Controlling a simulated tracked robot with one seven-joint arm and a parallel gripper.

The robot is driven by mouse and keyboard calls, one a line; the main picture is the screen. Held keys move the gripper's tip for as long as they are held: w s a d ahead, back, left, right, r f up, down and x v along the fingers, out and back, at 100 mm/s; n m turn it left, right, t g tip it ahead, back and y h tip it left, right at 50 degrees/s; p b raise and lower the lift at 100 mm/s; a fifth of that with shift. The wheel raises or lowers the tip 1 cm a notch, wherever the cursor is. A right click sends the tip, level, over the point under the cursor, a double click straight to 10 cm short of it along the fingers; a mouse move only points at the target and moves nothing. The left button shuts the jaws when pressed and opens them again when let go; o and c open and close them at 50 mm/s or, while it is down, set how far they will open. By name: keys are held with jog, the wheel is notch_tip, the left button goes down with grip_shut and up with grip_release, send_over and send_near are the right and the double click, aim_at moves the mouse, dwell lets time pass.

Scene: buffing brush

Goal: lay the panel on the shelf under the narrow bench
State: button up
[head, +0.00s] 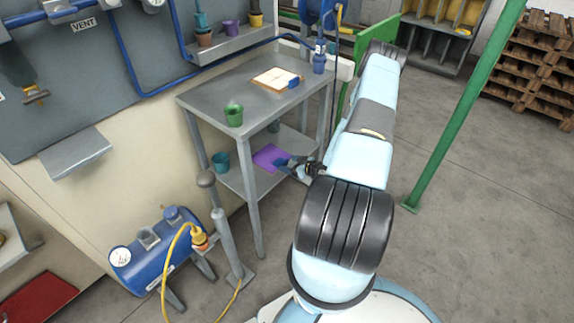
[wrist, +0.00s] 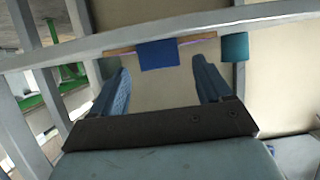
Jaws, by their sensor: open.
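The purple panel (head: 269,156) lies on the lower shelf (head: 237,180) of the narrow grey bench (head: 212,93). In the wrist view the panel shows nearly edge-on as a thin brown and purple strip (wrist: 202,38), with a blue tab (wrist: 159,54) facing me. It appears to rest along the grey shelf edge (wrist: 60,54). The tab shows beyond the fingertips.
A teal cup (head: 220,161) stands on the shelf left of the panel, and also shows in the wrist view (wrist: 235,46). On the bench top are a green cup (head: 233,115) and a tan board (head: 273,78). Bench legs and a green post (head: 462,110) stand nearby.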

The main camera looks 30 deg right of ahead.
jog(key=v, duration=0.9)
jog(key=shift+s+r, duration=0.15)
jog(key=shift+s, duration=0.1)
